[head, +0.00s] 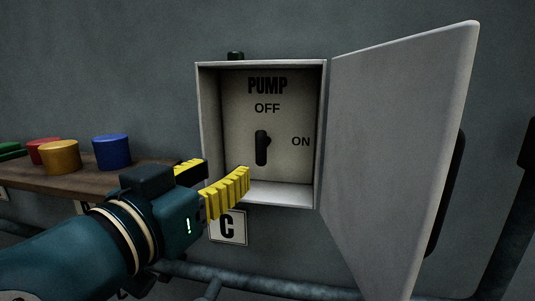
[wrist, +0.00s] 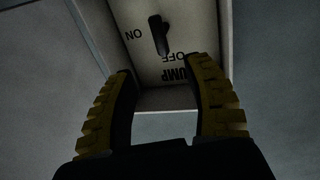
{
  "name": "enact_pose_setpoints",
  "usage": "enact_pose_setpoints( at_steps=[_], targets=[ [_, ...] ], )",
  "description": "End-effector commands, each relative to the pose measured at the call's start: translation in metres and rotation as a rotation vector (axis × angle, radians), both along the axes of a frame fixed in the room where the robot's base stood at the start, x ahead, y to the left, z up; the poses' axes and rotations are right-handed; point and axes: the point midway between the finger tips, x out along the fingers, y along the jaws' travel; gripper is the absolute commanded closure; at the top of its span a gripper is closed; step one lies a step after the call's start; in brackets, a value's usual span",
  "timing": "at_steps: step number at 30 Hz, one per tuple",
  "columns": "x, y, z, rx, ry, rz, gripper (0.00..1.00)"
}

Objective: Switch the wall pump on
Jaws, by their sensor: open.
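The pump box (head: 210,130) hangs on the wall with its door (head: 400,130) swung open to the right. Inside, the back panel reads PUMP, with OFF above the switch and ON to its right. The black switch handle (head: 261,148) stands upright, in line with OFF. My gripper (head: 222,180) is open and empty, at the lower left front of the box, apart from the handle. In the wrist view the handle (wrist: 158,35) shows beyond and between the two yellow fingers (wrist: 160,100), with the lettering upside down.
A wooden shelf (head: 75,178) at the left holds red, yellow, blue and green round pieces. Pipes (head: 260,280) run low along the wall. The open door bounds the right side.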

Motion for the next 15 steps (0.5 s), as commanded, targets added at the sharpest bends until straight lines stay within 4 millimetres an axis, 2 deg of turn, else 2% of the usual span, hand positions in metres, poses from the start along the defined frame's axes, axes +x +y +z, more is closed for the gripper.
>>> enact_pose_setpoints(
  at_steps=[9, 15],
  targets=[
    [0.072, -0.033, 0.003, -0.003, 0.005, -0.003, 0.49],
    [0.111, -0.050, 0.002, -0.002, 0.005, -0.001, 0.49]
  ],
)
